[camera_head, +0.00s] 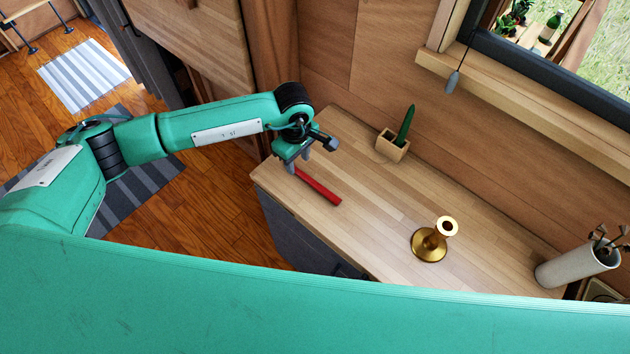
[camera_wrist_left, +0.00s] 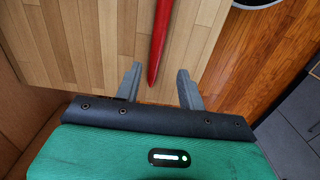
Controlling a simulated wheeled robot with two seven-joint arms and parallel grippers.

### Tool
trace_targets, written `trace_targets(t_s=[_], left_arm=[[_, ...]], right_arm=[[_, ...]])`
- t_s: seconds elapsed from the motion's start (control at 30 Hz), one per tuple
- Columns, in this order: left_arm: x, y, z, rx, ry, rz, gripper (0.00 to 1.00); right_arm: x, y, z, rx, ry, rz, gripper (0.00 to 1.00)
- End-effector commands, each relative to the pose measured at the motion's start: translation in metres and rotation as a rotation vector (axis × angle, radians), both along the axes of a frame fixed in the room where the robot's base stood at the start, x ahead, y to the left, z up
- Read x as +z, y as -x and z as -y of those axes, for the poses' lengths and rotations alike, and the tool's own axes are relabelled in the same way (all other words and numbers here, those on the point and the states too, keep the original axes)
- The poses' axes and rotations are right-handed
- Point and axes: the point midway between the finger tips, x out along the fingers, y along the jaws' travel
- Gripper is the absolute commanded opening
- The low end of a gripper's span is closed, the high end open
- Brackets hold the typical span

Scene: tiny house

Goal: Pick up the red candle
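The red candle (camera_head: 319,187) lies flat on the wooden counter (camera_head: 365,240), close to its left end. My left gripper (camera_head: 300,167) is over the candle's far left end. In the left wrist view the candle (camera_wrist_left: 158,40) runs up from between the two spread fingers, and its near end lies between the fingertips (camera_wrist_left: 159,82) with a gap on both sides. The left gripper is open and holds nothing. The head view does not show clearly how high the fingers are above the counter. My right gripper is not in view.
A brass candle holder (camera_head: 430,244) stands on the counter to the right. A white vase (camera_head: 577,264) is at the far right. The counter around the candle is clear.

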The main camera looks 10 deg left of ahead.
Motion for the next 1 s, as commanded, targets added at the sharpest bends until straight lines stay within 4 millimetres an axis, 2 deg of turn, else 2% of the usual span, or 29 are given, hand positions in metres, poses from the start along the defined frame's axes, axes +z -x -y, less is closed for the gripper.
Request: trace_targets(t_s=[0.17, 0.43, 0.73, 0.93, 1.0], left_arm=[[-0.012, -0.004, -0.002, 0.003, -0.002, -0.002, 0.40], [-0.047, -0.009, -0.002, 0.002, 0.000, -0.001, 0.40], [-0.054, -0.010, -0.002, 0.001, 0.000, 0.000, 0.40], [-0.053, -0.010, -0.003, 0.001, 0.000, 0.000, 0.01], [-0.053, -0.010, -0.003, 0.001, 0.001, -0.001, 0.00]], right_arm=[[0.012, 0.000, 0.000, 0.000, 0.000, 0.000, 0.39], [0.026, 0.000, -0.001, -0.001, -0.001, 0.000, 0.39], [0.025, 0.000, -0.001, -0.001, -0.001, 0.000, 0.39], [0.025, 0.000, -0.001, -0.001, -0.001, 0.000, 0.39], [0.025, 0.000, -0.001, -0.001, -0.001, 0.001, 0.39]])
